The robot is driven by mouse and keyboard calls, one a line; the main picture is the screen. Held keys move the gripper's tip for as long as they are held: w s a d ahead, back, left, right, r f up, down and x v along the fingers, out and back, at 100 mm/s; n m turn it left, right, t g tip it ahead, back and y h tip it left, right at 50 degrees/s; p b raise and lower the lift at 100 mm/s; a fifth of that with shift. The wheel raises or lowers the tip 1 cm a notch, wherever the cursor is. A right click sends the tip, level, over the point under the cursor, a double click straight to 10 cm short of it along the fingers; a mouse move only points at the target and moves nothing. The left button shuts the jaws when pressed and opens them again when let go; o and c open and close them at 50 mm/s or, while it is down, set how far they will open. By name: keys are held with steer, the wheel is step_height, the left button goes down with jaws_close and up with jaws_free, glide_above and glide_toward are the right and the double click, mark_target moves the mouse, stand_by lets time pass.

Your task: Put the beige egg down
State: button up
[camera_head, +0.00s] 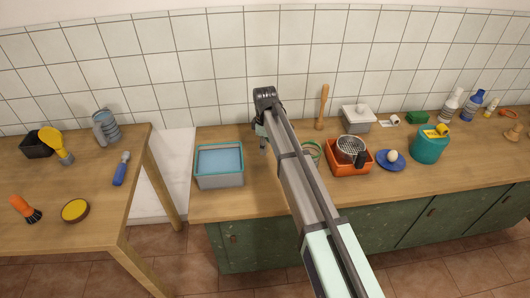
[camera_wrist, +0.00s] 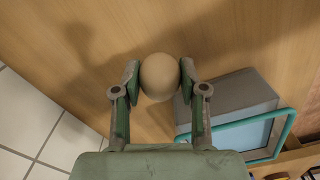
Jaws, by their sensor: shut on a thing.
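The beige egg (camera_wrist: 160,76) is between the two fingers of my gripper (camera_wrist: 160,82) in the wrist view, with a pad touching each side. My gripper (camera_head: 263,142) is shut on it. In the head view my gripper is over the back of the wooden counter (camera_head: 265,190), just right of the grey box with the teal rim. The egg cannot be made out there. Bare wood lies beneath the egg in the wrist view; the height of the gap is hard to tell.
The teal-rimmed box (camera_head: 219,166), with a blue inside, is close by; it also shows in the wrist view (camera_wrist: 228,100). To the right stand an orange bin (camera_head: 348,170), a blue plate (camera_head: 381,162) with a pale egg, and a teal pot (camera_head: 428,149). The tiled wall is behind.

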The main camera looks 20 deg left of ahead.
steer(key=shift+f+p, duration=0.5)
steer(key=shift+f, duration=1.6)
steer(key=shift+f, duration=0.15)
steer(key=o, duration=0.6)
steer(key=shift+o, duration=0.2)
step_height(320, 180, up, 12)
steer(key=b, duration=0.3)
